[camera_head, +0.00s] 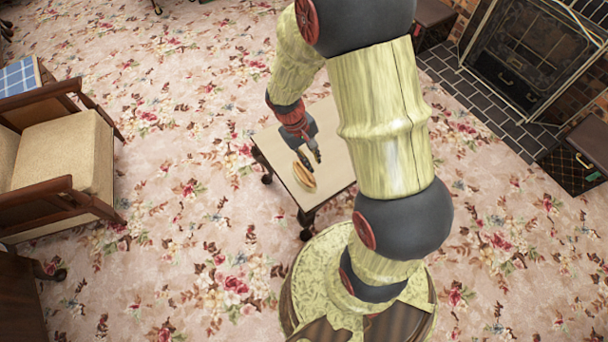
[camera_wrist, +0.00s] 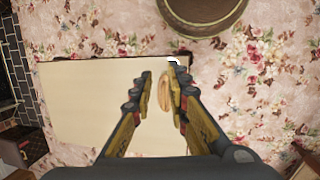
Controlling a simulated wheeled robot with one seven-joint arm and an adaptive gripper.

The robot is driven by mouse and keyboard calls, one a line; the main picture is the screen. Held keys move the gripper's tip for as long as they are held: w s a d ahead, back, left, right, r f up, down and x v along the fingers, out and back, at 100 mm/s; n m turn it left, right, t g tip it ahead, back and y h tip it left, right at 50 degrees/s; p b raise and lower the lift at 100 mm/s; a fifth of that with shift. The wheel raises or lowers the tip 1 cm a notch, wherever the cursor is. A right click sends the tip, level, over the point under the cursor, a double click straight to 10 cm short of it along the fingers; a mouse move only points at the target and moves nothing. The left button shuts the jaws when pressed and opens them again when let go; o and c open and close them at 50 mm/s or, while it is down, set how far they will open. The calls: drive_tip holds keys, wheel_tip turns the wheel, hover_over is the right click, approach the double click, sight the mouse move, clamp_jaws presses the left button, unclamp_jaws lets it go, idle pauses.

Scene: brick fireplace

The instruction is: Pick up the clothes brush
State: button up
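The clothes brush (camera_head: 304,177) is a small tan, wooden-looking oblong lying on a low cream-topped table (camera_head: 334,179), near its left edge. My gripper (camera_head: 312,158) points down over the table just beside the brush. In the wrist view my gripper (camera_wrist: 159,78) is open, with its two fingers apart. The brush (camera_wrist: 164,94) shows between the fingers there, much closer to the right finger, which hides part of it. I cannot tell whether that finger touches it. The table top (camera_wrist: 85,100) is otherwise bare where it shows.
A wooden armchair (camera_head: 62,155) with a beige cushion stands at the left. A fireplace with a dark screen (camera_head: 528,55) and black tiled hearth (camera_head: 470,90) is at the upper right. A dark box (camera_head: 584,150) stands at the right. Floral carpet around the table is mostly clear.

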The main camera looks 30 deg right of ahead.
drive_tip(key=w+d+f+n, duration=0.1)
drive_tip(key=d+f, duration=0.1)
drive_tip(key=f, duration=0.7)
drive_tip(key=w+d+f, duration=0.1)
drive_tip(key=w+f, duration=0.1)
drive_tip(key=f, duration=0.8)
drive_tip(key=t, duration=0.3)
hover_over(304, 169)
drive_tip(key=a, duration=0.2)
drive_tip(key=f, duration=0.2)
drive_tip(key=shift+m, duration=0.4)
drive_tip(key=f, duration=0.2)
drive_tip(key=d+f+b, duration=0.1)
drive_tip(key=f, duration=0.1)
drive_tip(key=d+f+b, duration=0.1)
drive_tip(key=f, duration=0.2)
drive_tip(key=shift+w+d, duration=0.1)
clamp_jaws()
